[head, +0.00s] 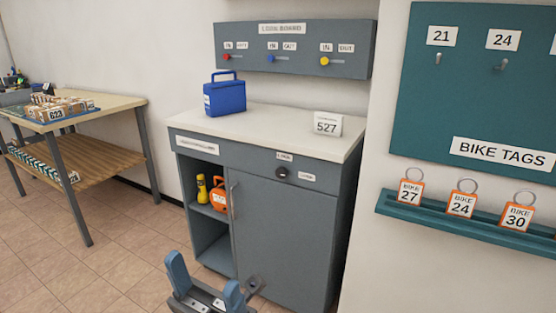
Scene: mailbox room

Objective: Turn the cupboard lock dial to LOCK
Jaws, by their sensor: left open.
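The cupboard (285,235) is grey with a pale top and stands against the wall. Its black round lock dial (281,173) sits on the front, near the top of the closed door. One small label is above the dial and another to its right; their words are too small to read surely, and so is the dial's pointing direction. My left gripper (206,280) is at the bottom of the view, low in front of the cupboard, open and empty. It is well below the dial and apart from it. My right gripper is out of view.
A blue box (224,95) and a 527 card (327,124) stand on the cupboard top. The open left shelf holds a yellow item (202,189) and an orange item (219,195). A bike tag ledge (470,217) juts out at right. Floor at left is clear.

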